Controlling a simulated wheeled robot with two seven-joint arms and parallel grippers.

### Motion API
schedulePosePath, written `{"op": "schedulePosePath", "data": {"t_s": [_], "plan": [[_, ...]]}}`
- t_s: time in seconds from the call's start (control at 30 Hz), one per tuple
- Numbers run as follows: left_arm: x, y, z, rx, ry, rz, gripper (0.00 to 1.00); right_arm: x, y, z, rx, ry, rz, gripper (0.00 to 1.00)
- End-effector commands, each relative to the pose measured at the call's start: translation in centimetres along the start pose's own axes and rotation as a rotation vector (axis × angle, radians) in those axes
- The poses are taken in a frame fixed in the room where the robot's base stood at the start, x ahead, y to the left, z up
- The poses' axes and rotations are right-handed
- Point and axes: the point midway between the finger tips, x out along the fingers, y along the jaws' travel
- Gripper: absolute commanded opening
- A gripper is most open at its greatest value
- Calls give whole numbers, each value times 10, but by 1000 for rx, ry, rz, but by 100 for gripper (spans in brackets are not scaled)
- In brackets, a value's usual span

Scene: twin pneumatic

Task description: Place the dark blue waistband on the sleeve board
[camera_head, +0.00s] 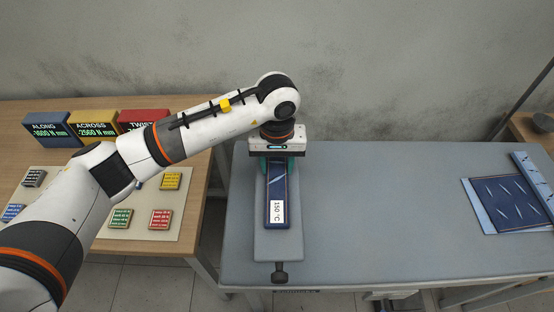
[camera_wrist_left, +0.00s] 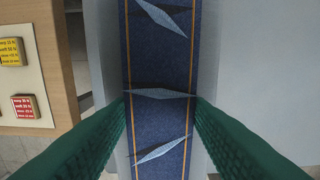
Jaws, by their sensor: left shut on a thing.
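The dark blue waistband (camera_head: 277,190) is a long strip with a white "150 °C" label at its near end. It lies lengthwise along the narrow grey sleeve board (camera_head: 279,246), or just above it; I cannot tell if it touches. The left wrist view shows the waistband (camera_wrist_left: 160,120) with orange edge lines and pale blue slashes, over the pale board. My left gripper (camera_head: 277,166) points down at the waistband's far part, its green fingers (camera_wrist_left: 161,98) on either side, shut on it. The gripper body hides the far end. My right gripper is not in view.
The sleeve board stands at the left end of a grey-blue table (camera_head: 400,215). A dark blue patterned piece (camera_head: 505,203) lies at the right. A wooden table (camera_head: 195,215) at left holds coloured cards and three display boxes (camera_head: 93,127). The table's middle is clear.

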Motion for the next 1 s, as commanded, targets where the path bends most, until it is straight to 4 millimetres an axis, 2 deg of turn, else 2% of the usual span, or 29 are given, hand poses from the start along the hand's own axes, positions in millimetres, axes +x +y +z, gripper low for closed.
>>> {"op": "schedulePosePath", "data": {"t_s": [0.23,0.27,0.4,0.77,0.8,1.0], "plan": [[3,0,0,0,-1,0,21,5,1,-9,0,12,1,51],[3,0,0,0,-1,0,46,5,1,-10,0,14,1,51],[2,0,0,0,0,0,67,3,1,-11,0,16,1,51],[-3,0,0,0,1,0,67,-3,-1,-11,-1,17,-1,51],[-5,0,1,0,-3,-1,67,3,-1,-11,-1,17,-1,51],[-41,0,2,1,-8,-1,67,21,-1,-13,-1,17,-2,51]]}}
